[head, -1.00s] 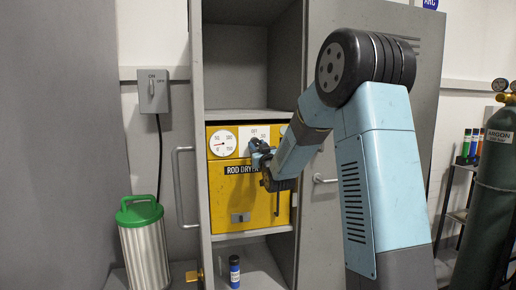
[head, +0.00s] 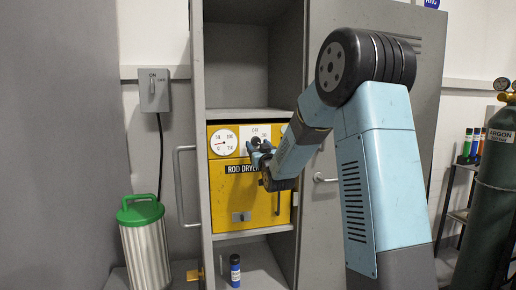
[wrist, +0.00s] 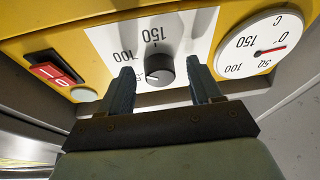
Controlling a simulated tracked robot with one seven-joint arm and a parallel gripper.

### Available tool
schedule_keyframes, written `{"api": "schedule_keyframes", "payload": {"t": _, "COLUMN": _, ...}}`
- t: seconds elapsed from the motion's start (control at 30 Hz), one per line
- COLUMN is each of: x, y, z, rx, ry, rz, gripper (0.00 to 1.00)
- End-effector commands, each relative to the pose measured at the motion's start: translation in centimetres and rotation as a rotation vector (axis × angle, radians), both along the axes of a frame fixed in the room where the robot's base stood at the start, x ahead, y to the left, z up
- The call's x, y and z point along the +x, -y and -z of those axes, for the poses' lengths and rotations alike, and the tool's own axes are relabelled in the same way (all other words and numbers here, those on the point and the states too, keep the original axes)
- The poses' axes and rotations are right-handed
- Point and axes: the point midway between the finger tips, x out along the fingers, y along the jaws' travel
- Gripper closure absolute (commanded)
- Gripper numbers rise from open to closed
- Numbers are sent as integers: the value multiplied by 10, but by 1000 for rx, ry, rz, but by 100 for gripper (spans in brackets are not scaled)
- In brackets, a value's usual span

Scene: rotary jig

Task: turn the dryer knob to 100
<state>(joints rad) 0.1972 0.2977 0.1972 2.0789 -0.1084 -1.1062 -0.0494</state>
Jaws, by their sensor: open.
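The yellow rod dryer (head: 225,190) stands in the open grey cabinet. Its black knob (wrist: 159,70) sits on a white dial plate (wrist: 190,38), which the wrist view shows upside down. The plate's 150 and 100 are legible; the lower left is partly hidden by a finger. The knob's white pointer mark faces left and slightly down in the wrist view, below the 100. My gripper (wrist: 160,68) is open, one finger on each side of the knob with visible gaps. In the head view my gripper (head: 259,151) is in front of the dial plate's lower part.
A round temperature gauge (wrist: 255,45) with a red needle near 0 is beside the plate. A red switch (wrist: 55,74) is on the other side. The cabinet's open door with a handle (head: 184,185) stands left of the dryer. A small bottle (head: 235,271) stands below.

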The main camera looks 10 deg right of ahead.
Motion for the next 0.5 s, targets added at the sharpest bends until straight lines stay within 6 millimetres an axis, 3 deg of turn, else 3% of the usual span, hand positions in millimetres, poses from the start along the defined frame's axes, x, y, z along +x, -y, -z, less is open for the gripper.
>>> {"api": "schedule_keyframes", "payload": {"t": 0.27, "x": -5, "y": 1, "z": 1, "rx": -1, "ry": 1, "rz": 1, "gripper": 36}}
{"api": "schedule_keyframes", "payload": {"t": 0.5, "x": -39, "y": 3, "z": 12, "rx": -1, "ry": 0, "rz": 1, "gripper": 36}}
